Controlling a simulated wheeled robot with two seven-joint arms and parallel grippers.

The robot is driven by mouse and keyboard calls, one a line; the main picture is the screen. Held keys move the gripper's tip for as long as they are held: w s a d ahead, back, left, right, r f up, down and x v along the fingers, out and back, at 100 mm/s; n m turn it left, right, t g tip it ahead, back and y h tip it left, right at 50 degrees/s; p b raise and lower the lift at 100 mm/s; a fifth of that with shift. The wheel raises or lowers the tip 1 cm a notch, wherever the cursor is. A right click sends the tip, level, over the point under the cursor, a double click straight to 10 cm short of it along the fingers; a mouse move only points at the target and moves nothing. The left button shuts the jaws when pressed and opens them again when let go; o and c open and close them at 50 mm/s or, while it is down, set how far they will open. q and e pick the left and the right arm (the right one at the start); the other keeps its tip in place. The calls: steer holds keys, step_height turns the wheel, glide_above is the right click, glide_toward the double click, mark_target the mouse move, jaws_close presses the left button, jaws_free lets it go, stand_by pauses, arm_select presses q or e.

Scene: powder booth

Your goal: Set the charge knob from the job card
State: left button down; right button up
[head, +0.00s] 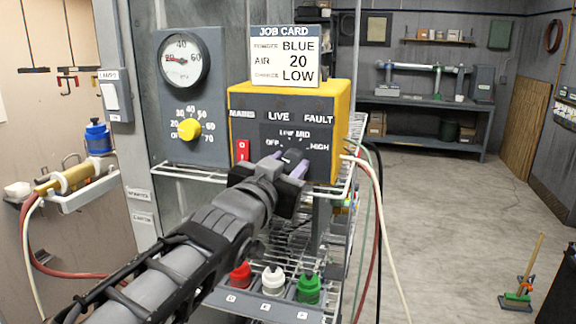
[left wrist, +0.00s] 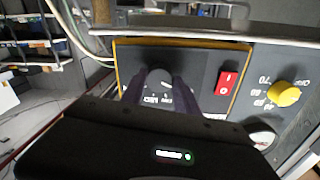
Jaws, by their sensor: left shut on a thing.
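The job card (head: 285,57) stands on top of the yellow-edged control box (head: 342,125) and reads powder BLUE, air 20, charge LOW. The charge knob (head: 293,156) is on the box's dark front, with OFF, LOW, MID and HIGH around it. My left gripper (head: 290,165) is shut on the knob, fingers on either side. In the left wrist view, the knob (left wrist: 158,80) shows upside down between the fingers (left wrist: 162,95). Its pointer is partly hidden, so I cannot tell its setting. My right gripper is not in view.
A red switch (head: 242,150) is left of the knob. A yellow air knob (head: 189,129) and gauge (head: 184,60) are on the grey panel further left. Red, white and green-capped bottles (head: 273,281) stand on the wire rack below. Hoses hang right of the box.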

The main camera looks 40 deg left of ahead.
arm_select(q)
steer(key=m+b, duration=0.2)
steer(key=b, duration=0.1)
steer(key=shift+f, duration=0.25)
steer(key=m+b, duration=0.2)
steer(key=b, duration=0.1)
steer(key=m+b, duration=0.1)
steer(key=m, duration=0.1)
steer(key=shift+r+m+b, duration=0.1)
steer(key=shift+m+b, duration=0.25)
steer(key=shift+m, duration=0.05)
steer(key=shift+r+m+g+b, duration=0.15)
steer(key=shift+m+g+b, duration=0.15)
steer(key=shift+m+b, duration=0.5)
steer(key=c, duration=0.9)
jaws_free()
